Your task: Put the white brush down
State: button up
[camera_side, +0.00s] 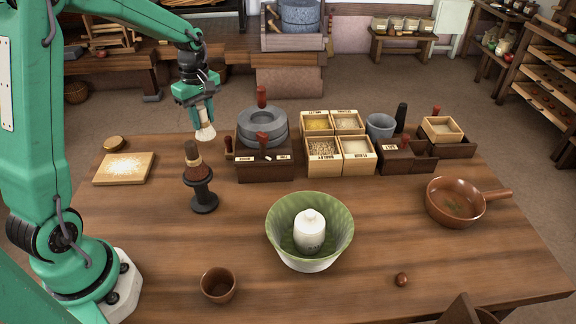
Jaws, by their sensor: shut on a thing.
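My gripper (198,97) is shut on the white brush (205,132). The brush hangs upright with its pale bristles down and its handle between the jaws. It appears in the air above the back left part of the wooden table (240,205). It is to the left of the grey stone quern (262,126). Another brush (194,160), with a dark handle and brown bristles, sits upright on a dark stand (204,195) below and in front. The exact height of the white brush over the table cannot be told.
A floured board (124,168) and a small round lid (114,143) lie at the left. Grain boxes (323,152) stand right of the quern. A green bowl (283,228) holds a white jar (310,230). A brown pan (454,204) and a cup (218,285) stand apart.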

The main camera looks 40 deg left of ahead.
jog(key=shift+w+a+f, duration=0.15)
jog(key=shift+a+f, duration=4.25)
jog(key=shift+f, duration=0.25)
jog(key=shift+f, duration=0.15)
jog(key=o, duration=1)
jog(key=shift+c, duration=0.2)
notch_tip(320, 180, up, 12)
jog(key=shift+r, duration=0.2)
